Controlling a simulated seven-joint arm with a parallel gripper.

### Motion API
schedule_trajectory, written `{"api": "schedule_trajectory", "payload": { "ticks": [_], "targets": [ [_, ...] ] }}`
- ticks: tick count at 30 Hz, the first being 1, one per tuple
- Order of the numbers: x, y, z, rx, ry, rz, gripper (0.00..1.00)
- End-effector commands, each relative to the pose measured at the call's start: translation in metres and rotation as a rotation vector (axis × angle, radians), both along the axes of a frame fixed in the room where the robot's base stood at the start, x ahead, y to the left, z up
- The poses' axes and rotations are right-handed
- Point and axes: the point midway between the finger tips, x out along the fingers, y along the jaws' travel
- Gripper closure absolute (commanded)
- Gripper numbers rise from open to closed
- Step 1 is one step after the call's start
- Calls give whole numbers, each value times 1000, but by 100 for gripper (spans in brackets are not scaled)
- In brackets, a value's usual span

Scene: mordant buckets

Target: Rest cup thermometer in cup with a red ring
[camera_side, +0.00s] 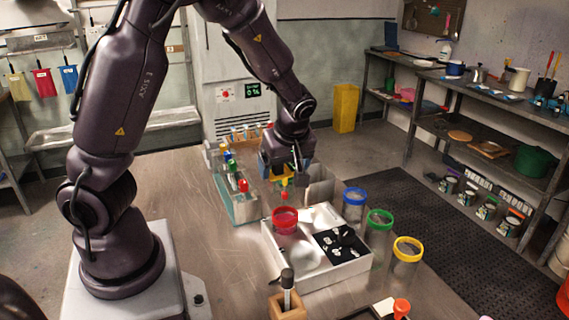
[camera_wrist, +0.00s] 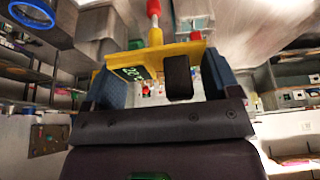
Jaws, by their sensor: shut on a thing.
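My gripper (camera_side: 287,170) is shut on the yellow cup thermometer (camera_wrist: 185,54), which has a small dark display with green digits. In the side view the thermometer (camera_side: 284,181) hangs below my fingers, with a red part at its lower end. My gripper also shows in the wrist view (camera_wrist: 163,82), its two dark fingers on either side of the yellow body. The cup with a red ring (camera_side: 285,219) stands in the white tray (camera_side: 318,282), holding something reddish. The thermometer's lower end is above the cup's rim in the picture; how far behind it is, I cannot tell.
Cups with blue (camera_side: 354,203), green (camera_side: 379,226) and yellow (camera_side: 406,254) rings stand right of the tray. A clear rack (camera_side: 240,208) of colour-capped bottles stands left. A wooden block (camera_side: 287,307) holds a dark-topped tool in front. The left table surface is clear.

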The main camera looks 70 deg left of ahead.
Motion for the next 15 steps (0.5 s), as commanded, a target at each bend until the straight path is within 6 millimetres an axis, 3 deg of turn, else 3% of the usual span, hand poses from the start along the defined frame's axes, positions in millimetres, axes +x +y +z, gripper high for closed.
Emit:
{"api": "schedule_trajectory", "payload": {
  "ticks": [15],
  "targets": [
    [0, 0, -21, 1, 3, -2, 42]
  ]
}}
